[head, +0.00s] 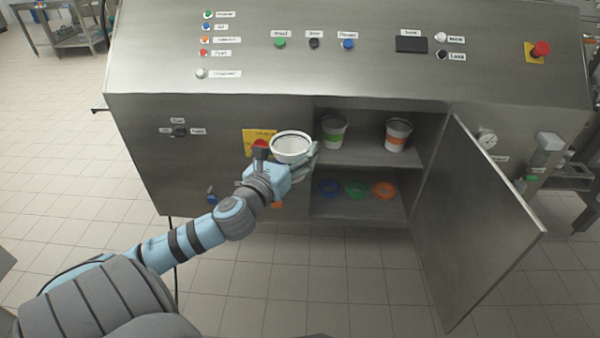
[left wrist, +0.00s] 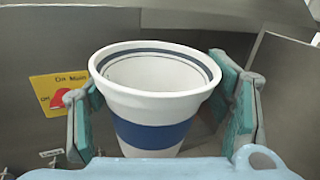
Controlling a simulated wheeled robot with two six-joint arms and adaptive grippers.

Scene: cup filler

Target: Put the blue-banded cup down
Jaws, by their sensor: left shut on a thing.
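The blue-banded cup (left wrist: 155,137) is white with a wide blue band and a dark blue line inside its rim. It is upright and empty in the left wrist view. In the head view the cup (head: 291,147) is in front of the cabinet, at the left edge of its opening. My left gripper (head: 291,160) is shut on it, with a finger pad on each side in the left wrist view (left wrist: 160,115). The cup's base is hidden by the gripper. My right gripper is not in view.
The open cabinet's upper shelf (head: 365,160) holds a green-banded cup (head: 334,131) and an orange-banded cup (head: 397,135). Below lie blue (head: 329,187), green (head: 357,190) and orange (head: 383,190) rings or lids. The open door (head: 480,225) juts out at the right.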

